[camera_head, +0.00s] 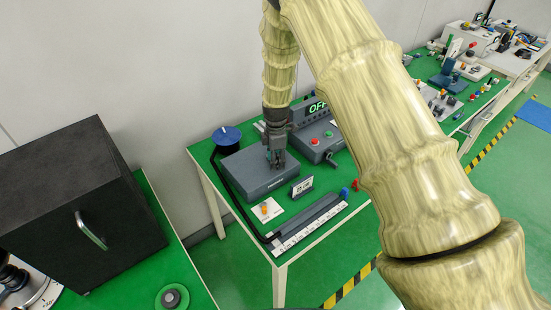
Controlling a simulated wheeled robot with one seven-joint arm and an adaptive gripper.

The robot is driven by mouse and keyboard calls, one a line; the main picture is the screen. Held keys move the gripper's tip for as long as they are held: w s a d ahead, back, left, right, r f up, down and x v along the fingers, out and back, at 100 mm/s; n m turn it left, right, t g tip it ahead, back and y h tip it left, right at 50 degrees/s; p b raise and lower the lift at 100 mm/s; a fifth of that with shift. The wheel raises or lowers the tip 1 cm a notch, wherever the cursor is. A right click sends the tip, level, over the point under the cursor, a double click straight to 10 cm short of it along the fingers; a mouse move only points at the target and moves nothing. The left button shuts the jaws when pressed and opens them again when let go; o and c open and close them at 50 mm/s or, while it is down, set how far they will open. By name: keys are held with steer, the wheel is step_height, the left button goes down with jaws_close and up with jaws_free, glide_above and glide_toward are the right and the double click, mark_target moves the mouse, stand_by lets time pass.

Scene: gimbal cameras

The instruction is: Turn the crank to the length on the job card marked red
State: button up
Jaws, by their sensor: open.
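My gripper (277,163) points down over the top of a grey box (258,180) on the green table. Its jaws are open, and small teal parts show at the fingers. I cannot tell whether they touch the box or a crank on it. A blue spool (227,135) sits at the box's back left. A white card (302,187), which seems to read 25 CM, stands in front of the box; no red mark shows clearly on it. A dark crank-like handle (331,158) projects from the front of the control box (313,150) to the right.
A white ruler strip (310,228) lies along the front table edge. A white card with an orange piece (267,209) lies left of it. Small blue (344,192) and red (355,184) pieces stand at its right. A black cabinet (85,200) is at left. My arm hides the right side.

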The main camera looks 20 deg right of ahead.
jaws_close()
steer(key=shift+a+m, duration=0.15)
steer(key=shift+m, duration=0.15)
